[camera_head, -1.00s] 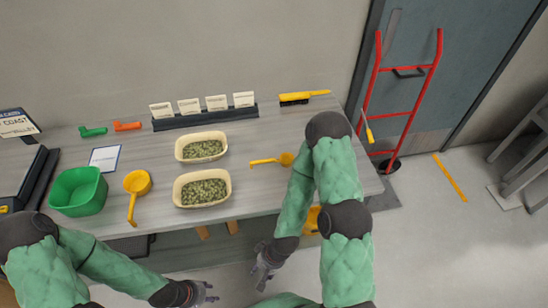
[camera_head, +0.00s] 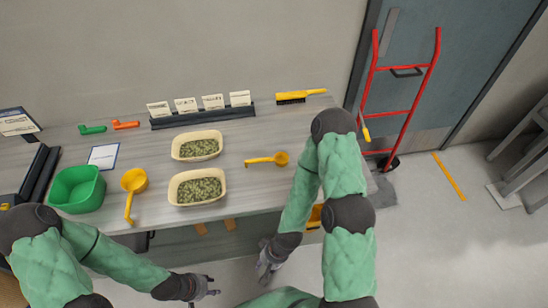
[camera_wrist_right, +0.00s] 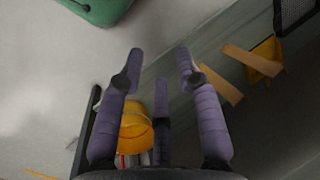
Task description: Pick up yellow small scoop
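The small yellow scoop (camera_head: 268,160) lies on the table to the right of the cream trays, its cup at the right and its handle pointing left. A larger yellow scoop (camera_head: 134,188) lies beside the green bin, its handle toward the front edge. My right gripper (camera_head: 268,262) hangs below and in front of the table's front edge, away from the small scoop. In the right wrist view (camera_wrist_right: 160,65) its fingers are spread with nothing between them. My left gripper (camera_head: 207,288) is low in front of the table, apart from everything; its fingers are too small to judge.
Two cream trays (camera_head: 198,203) of green pellets sit mid-table. A green bin (camera_head: 60,204) stands at the left. A card rack (camera_head: 202,117) and yellow brush (camera_head: 300,96) lie at the back. A red hand truck (camera_head: 408,112) leans right. Table around the small scoop is clear.

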